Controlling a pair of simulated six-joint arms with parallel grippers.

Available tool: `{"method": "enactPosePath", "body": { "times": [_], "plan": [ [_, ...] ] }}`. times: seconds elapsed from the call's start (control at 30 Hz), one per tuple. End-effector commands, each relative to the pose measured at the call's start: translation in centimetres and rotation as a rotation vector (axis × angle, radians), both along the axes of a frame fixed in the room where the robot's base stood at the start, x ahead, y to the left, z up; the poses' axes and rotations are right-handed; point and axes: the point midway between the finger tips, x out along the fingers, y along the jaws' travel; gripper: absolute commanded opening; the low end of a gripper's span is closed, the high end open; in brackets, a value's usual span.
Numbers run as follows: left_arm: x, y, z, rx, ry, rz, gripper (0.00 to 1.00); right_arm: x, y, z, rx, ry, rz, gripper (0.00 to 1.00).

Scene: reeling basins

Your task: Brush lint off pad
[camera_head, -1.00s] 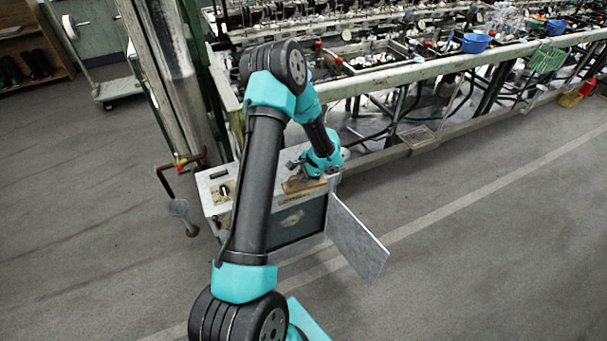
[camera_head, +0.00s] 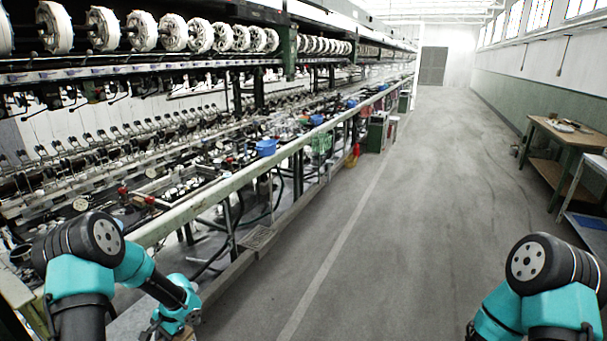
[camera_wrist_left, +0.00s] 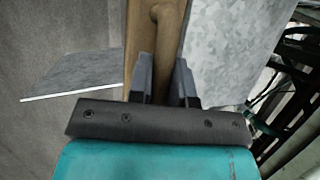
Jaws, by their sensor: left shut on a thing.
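My left gripper (camera_wrist_left: 163,80) is shut on a wooden brush (camera_wrist_left: 142,35), gripping a raised brown part of it, over the speckled grey metal top of a box (camera_wrist_left: 235,40). I cannot tell whether the brush rests on that top or hangs just above it. In the head view, my left gripper is low at the bottom left edge, with a bit of the brown wood (camera_head: 152,330) showing. The pad and any lint are out of sight in both views now. My right arm shows at the lower right, but its gripper is outside the frame.
A grey flap (camera_wrist_left: 85,70) sticks out left of the brush in the wrist view. The long reeling bench (camera_head: 215,195) runs along the left with blue bowls (camera_head: 266,147) on it. The aisle floor (camera_head: 400,230) is clear. A wooden table (camera_head: 565,135) stands at the right wall.

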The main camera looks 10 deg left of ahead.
Motion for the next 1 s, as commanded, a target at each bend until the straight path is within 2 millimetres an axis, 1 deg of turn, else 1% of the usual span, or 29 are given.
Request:
{"method": "enactPosePath", "body": {
  "times": [0.03, 0.07, 0.1, 0.17, 0.2, 0.27, 0.3, 0.47, 0.5, 0.6, 0.7, 0.8, 0.83, 0.9, 1.0],
  "plan": [
    [1.2, -1.7, -0.3, -0.001, -0.002, 0.007, 0.00, 0.0, 0.0, 0.0, 0.000, 0.000, 0.000, 0.43],
    [1.8, -2.6, -0.5, -0.001, -0.004, 0.018, 0.00, 0.0, 0.0, 0.0, 0.000, 0.000, 0.000, 0.43],
    [2.6, -4.0, -0.8, -0.002, -0.005, 0.033, 0.00, 0.0, 0.0, 0.0, 0.000, 0.000, 0.000, 0.43],
    [3.9, -6.2, -1.2, -0.003, -0.009, 0.056, 0.00, 0.0, 0.0, 0.0, 0.000, 0.000, 0.000, 0.43],
    [4.6, -7.7, -1.5, -0.003, -0.009, 0.073, 0.00, 0.0, 0.0, 0.0, 0.000, 0.000, 0.000, 0.43],
    [5.6, -10.0, -1.8, -0.004, -0.009, 0.096, 0.00, 0.0, 0.0, 0.0, 0.000, 0.000, 0.000, 0.43],
    [6.3, -11.6, -2.1, -0.004, -0.010, 0.111, 0.00, 0.0, 0.0, 0.0, 0.000, 0.000, 0.000, 0.43],
    [8.3, -18.3, -3.0, -0.004, -0.007, 0.173, 0.00, 0.0, 0.0, 0.0, 0.000, 0.000, 0.000, 0.43],
    [8.7, -20.0, -3.2, -0.004, -0.006, 0.187, 0.00, 0.0, 0.0, 0.0, 0.000, 0.000, 0.000, 0.43],
    [9.4, -24.0, -3.7, -0.003, -0.001, 0.222, 0.00, 0.0, 0.0, 0.0, 0.000, 0.000, 0.000, 0.43],
    [9.8, -27.3, -4.1, -0.002, 0.004, 0.250, 0.00, 0.0, 0.0, 0.0, 0.000, 0.000, 0.000, 0.43],
    [9.9, -29.3, -4.3, 0.000, 0.009, 0.270, 0.00, 0.0, 0.0, 0.0, 0.000, 0.000, 0.000, 0.43],
    [9.9, -29.7, -4.4, 0.000, 0.010, 0.275, 0.00, 0.0, 0.0, 0.0, 0.000, 0.000, 0.000, 0.43],
    [9.9, -30.3, -4.4, 0.000, 0.011, 0.280, 0.00, 0.0, 0.0, 0.0, 0.000, 0.000, 0.000, 0.43],
    [9.9, -30.4, -4.4, 0.000, 0.010, 0.283, 0.00, 0.0, 0.0, 0.0, 0.000, 0.000, 0.000, 0.43]
  ]
}}
